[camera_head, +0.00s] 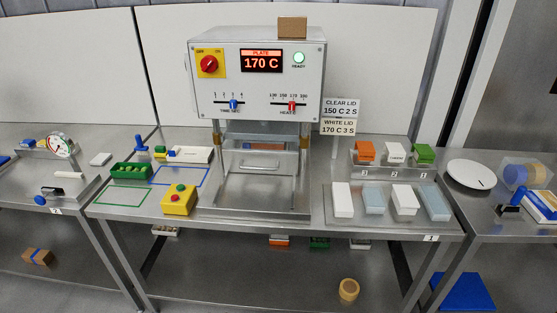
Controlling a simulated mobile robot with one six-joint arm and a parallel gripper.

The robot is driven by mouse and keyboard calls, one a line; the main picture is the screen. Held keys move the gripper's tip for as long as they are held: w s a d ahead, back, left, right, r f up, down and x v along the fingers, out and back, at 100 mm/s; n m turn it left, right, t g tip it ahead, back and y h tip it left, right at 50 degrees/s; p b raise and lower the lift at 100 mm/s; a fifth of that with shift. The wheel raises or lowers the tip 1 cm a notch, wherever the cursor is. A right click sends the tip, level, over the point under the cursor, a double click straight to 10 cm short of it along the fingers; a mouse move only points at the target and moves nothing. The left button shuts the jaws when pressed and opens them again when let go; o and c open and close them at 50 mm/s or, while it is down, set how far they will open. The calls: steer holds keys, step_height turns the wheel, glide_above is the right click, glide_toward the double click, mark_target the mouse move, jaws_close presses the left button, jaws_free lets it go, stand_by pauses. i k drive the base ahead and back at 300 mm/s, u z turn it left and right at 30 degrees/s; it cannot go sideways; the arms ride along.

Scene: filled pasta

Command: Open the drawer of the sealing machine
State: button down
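The sealing machine (218,97) stands at the middle of the steel table. Its display (262,61) reads PLATE 170 C, and the READY lamp (299,58) glows green. Below the box, between two posts, is the metal drawer (258,180) with a pale bar handle (261,164) on its front. An orange-brown thing (264,146) shows behind the handle. I cannot tell exactly how far in the drawer sits. My gripper is not in view, and nothing covers the handle.
A yellow button box (179,200) stands left of the drawer, with a green tray (131,171) beyond it. White and bluish packs stand on a tray (385,218) at the right. Signs (340,107) stand beside the machine. A small brown box (292,27) sits on top.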

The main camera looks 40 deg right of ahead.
mark_target(256, 161)
steer(key=u, duration=0.7)
steer(key=k, duration=0.1)
steer(key=z, duration=1.9)
steer(key=k, duration=0.9)
steer(key=u, duration=0.15)
steer(key=i, duration=0.7)
steer(key=z, duration=0.05)
